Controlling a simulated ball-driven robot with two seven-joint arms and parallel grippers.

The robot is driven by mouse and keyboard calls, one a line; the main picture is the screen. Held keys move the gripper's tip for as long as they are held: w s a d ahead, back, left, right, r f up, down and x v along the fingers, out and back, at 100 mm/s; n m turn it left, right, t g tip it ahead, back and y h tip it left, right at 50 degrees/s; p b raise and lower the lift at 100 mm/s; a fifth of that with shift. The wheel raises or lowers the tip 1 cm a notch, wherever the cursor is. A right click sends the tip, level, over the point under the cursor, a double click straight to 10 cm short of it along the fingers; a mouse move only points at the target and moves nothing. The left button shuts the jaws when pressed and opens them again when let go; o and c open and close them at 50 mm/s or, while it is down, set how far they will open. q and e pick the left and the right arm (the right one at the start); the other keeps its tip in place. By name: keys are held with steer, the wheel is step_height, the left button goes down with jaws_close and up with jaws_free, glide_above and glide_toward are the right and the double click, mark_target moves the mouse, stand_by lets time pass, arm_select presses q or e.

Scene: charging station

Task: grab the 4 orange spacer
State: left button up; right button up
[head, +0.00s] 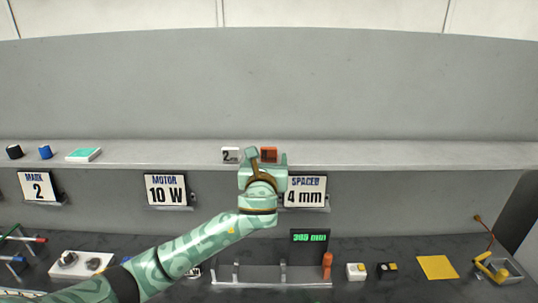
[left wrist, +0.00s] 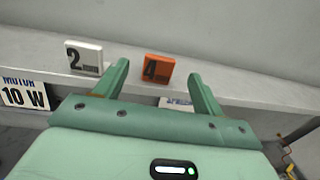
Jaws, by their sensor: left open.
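The orange spacer (head: 268,154) stands on the grey shelf, just right of the white spacer marked 2 (head: 231,155). In the left wrist view the orange spacer (left wrist: 158,68) shows a dark 4 and lies ahead, in the gap between my fingers. The white spacer (left wrist: 85,57) is outside the left finger. My left gripper (head: 266,158) is open and empty, in front of the shelf edge and covering part of the orange spacer in the head view. In the left wrist view my gripper (left wrist: 162,82) has both fingers apart. My right gripper is out of view.
The shelf (head: 400,153) is bare to the right; black and blue cylinders (head: 45,152) and a green-white block (head: 84,155) stand left. Signs hang below, including "SPACER 4 mm" (head: 305,191). The lower bench holds a green display (head: 310,237) and a yellow square (head: 437,267).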

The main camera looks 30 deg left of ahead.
mark_target(269, 150)
arm_select(q)
steer(key=x, duration=0.8)
steer(key=shift+w+f, duration=0.1)
steer(key=shift+w, duration=0.3)
steer(key=shift+s, duration=0.1)
steer(key=shift+c, duration=0.9)
steer(key=c, duration=0.9)
